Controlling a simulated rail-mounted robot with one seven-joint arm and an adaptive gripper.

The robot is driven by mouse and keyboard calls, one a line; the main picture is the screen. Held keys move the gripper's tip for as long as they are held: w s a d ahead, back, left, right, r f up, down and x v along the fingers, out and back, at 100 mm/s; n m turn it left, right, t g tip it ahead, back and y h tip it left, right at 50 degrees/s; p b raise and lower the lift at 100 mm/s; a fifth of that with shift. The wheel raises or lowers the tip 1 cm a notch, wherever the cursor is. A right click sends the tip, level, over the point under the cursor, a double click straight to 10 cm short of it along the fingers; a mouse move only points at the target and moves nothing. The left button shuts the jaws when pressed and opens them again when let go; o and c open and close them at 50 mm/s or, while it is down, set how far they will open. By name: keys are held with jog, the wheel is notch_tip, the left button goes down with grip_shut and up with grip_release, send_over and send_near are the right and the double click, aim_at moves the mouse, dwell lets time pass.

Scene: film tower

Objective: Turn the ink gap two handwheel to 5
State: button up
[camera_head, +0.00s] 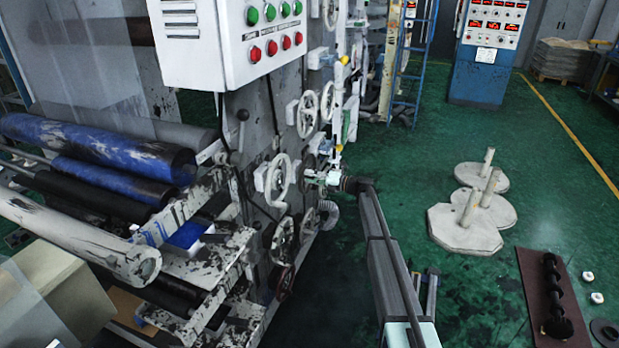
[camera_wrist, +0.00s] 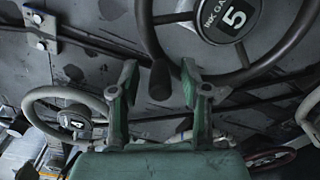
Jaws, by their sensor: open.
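In the wrist view a dark handwheel (camera_wrist: 296,38) fills the top. Its round black hub plate (camera_wrist: 222,20) reads "INK GA", cut off, with a white label showing 5. Which ink gap wheel it is cannot be read. Its dark knob handle (camera_wrist: 160,79) points toward the camera. My gripper (camera_wrist: 160,72) is open, with one finger on each side of the knob, apparently apart from it. In the head view my gripper (camera_head: 322,178) is at the machine's side panel among the handwheels; the dark wheel there is mostly hidden.
A pale handwheel (camera_wrist: 38,92) marked 4 is at the left of the wrist view; another pale rim (camera_wrist: 308,115) is at the right. White handwheels (camera_head: 308,114) crowd the panel in the head view. Green floor (camera_head: 385,150) to the right is open.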

jog(key=v, duration=1.1)
